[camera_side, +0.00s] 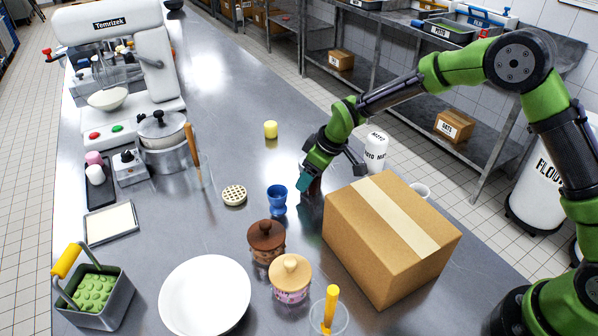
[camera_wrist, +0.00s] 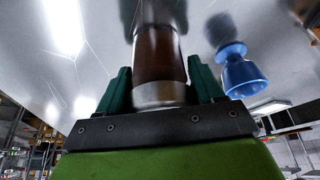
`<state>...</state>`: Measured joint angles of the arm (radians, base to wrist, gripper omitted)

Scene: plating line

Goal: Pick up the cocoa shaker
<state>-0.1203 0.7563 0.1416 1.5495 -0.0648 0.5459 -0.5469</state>
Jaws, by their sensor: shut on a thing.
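The cocoa shaker (camera_wrist: 159,58), a dark brown cylinder with a silver end, stands between the two teal fingers of my gripper (camera_wrist: 161,84) in the wrist view. The gripper is shut on it. In the side view my gripper (camera_side: 307,183) is low over the steel counter, just left of the cardboard box's back corner. There the shaker is mostly hidden by the fingers, and I cannot tell whether it touches the counter.
A blue cup (camera_side: 277,198) stands close left of my gripper; it also shows in the wrist view (camera_wrist: 241,73). A large cardboard box (camera_side: 385,250) is close on the right. Brown (camera_side: 266,240) and cream-lidded (camera_side: 290,277) jars stand in front. The counter behind is fairly clear.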

